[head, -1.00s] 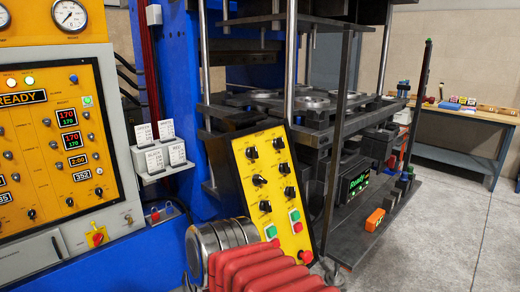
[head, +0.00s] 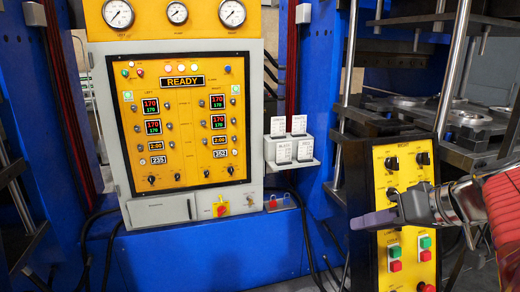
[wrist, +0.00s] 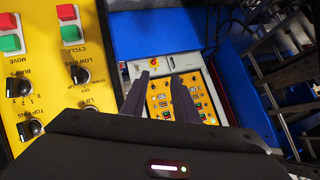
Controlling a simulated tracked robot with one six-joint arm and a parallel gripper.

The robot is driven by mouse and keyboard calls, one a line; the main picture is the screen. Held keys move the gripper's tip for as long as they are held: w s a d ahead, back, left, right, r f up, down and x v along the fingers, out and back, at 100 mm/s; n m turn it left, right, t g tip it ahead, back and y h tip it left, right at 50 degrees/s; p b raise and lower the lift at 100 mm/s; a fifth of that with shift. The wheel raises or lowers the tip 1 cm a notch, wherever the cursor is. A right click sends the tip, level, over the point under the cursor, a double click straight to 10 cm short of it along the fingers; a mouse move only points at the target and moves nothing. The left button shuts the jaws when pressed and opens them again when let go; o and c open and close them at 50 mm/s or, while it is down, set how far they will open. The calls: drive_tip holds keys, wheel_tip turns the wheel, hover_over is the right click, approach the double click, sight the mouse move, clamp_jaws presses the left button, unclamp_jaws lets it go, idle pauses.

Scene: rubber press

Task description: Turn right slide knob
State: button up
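The yellow right-hand control panel (head: 408,178) stands at the right of the head view, with black knobs in two columns and green and red buttons below. The top-left knob (head: 392,163) and top-right knob (head: 422,158) show clearly; some lower ones are partly hidden by my gripper. I cannot read which knob is the slide one. My gripper (head: 358,220) reaches leftward across the panel's front. In the wrist view its fingers (wrist: 161,80) are apart with nothing between them. That view shows the panel upside down at left, with a black knob (wrist: 80,75) beside the fingers.
The main control cabinet (head: 250,60), with a yellow face reading READY, stands at the left. A white label holder (head: 290,163) is mounted on the blue frame between them. The press's dark plates (head: 450,115) lie behind the right panel. Grey floor shows at the bottom.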

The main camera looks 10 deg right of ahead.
sight(397, 161)
drive_tip(key=s+d+r+t+h, duration=0.1)
drive_tip(key=s+d+r+t, duration=0.1)
drive_tip(key=d+r, duration=0.4)
drive_tip(key=s+d+r+n+t+h, duration=0.1)
drive_tip(key=s+d+r+t+h, duration=0.1)
drive_tip(key=d+r, duration=0.4)
wheel_tip(397, 161, up, 3)
drive_tip(key=shift+s+d+f+t+h, duration=0.2)
drive_tip(key=shift+s+d+t+h, duration=0.1)
drive_tip(key=shift+s+d, duration=0.15)
drive_tip(key=shift+w+f, duration=0.1)
drive_tip(key=shift+w, duration=0.05)
drive_tip(key=x, duration=1.3)
drive_tip(key=shift+w+a+f, duration=0.1)
drive_tip(key=shift+w+f, duration=0.05)
drive_tip(key=shift+w, duration=0.05)
